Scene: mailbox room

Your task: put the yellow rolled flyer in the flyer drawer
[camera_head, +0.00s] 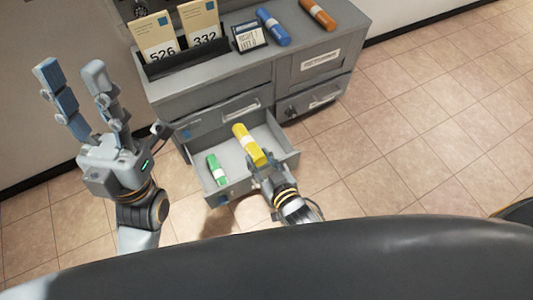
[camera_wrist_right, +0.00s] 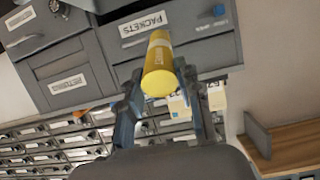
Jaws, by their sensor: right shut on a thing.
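The yellow rolled flyer (camera_head: 246,141) has a white band and is held in my right gripper (camera_head: 264,163), over the open drawer (camera_head: 228,153) of the grey cabinet. In the right wrist view the flyer (camera_wrist_right: 158,60) sits between the two fingers of my right gripper (camera_wrist_right: 158,95). I cannot tell whether the flyer touches the drawer floor. A green roll (camera_head: 216,169) with a white band lies inside the drawer at its left. My left gripper (camera_head: 70,70) is open and empty, left of the cabinet, with its fingers spread upward.
On the cabinet top (camera_head: 222,66) are a dark holder with cards (camera_head: 176,40), a small framed sign (camera_head: 249,36), a blue roll (camera_head: 273,27) and an orange roll (camera_head: 318,14). Other drawers and a door are shut. The tiled floor (camera_head: 420,130) at the right is clear.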

